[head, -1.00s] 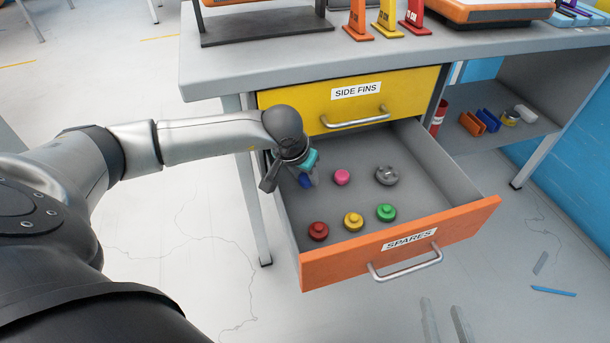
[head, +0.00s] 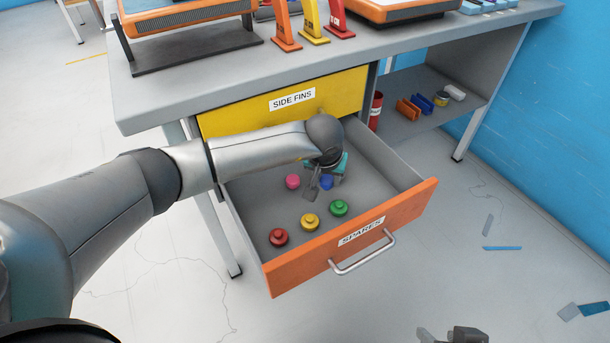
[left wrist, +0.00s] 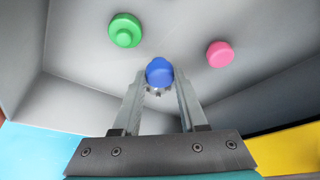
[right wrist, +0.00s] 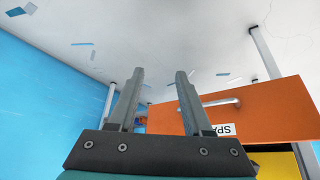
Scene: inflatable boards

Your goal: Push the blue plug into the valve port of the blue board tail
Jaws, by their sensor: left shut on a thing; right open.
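My left gripper (head: 316,190) is over the open drawer, its fingers in the wrist view (left wrist: 158,82) shut on the blue plug (left wrist: 159,70). The blue plug also shows in the head view (head: 327,182), to the right of the pink plug. A grey toothed part (left wrist: 157,91) shows just beneath the blue plug in the left wrist view; I cannot tell whether they touch. My right gripper (right wrist: 160,78) is open and empty, in front of the drawer; its tips show at the bottom of the head view. I cannot make out the blue board tail or its valve port.
The orange-fronted SPARES drawer (head: 299,270) holds a pink plug (head: 293,181), a red plug (head: 279,237), a yellow plug (head: 310,222) and a green plug (head: 339,207). The yellow SIDE FINS drawer (head: 235,120) above is shut. Loose scraps lie on the floor at right.

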